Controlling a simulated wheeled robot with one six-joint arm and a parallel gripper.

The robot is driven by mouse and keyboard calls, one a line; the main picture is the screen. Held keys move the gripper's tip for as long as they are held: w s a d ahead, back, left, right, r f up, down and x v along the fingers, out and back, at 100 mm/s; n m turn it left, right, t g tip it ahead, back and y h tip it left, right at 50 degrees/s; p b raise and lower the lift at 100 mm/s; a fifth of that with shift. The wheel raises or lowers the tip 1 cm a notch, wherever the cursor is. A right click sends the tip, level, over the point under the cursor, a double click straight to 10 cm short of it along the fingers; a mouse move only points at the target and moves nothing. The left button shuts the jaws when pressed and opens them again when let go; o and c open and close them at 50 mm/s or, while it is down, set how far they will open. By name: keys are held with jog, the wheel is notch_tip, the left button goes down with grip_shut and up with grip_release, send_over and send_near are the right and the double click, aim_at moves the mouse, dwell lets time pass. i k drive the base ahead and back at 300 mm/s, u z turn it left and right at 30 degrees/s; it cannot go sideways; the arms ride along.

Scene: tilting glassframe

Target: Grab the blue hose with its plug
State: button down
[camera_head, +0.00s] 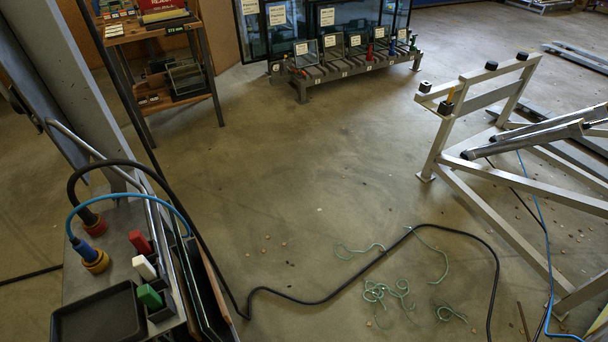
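The blue hose (134,197) arches over the left end of a grey work stand (112,243). One end runs into its plug (92,255), which has a blue body and a yellow-orange base and sits upright at the stand's left edge. The hose's other end drops behind the stand's right side, where I cannot follow it. A blue line (541,225) also runs down the tilting frame at the right and onto the floor; I cannot tell whether it is the same hose. My gripper is not in view.
A black hose (118,161) with a red-orange plug (93,222) arches close behind the blue one. Red, white and green blocks (145,267) and a black tray (98,314) are on the stand. The metal frame (482,169) stands right. The middle floor is mostly open, with cords.

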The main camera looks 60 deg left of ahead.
aim_at(81, 247)
jog(key=u, duration=3.45)
jog(key=k, duration=0.25)
jog(key=u, duration=0.6)
jog(key=i, duration=0.5)
jog(key=z, duration=0.05)
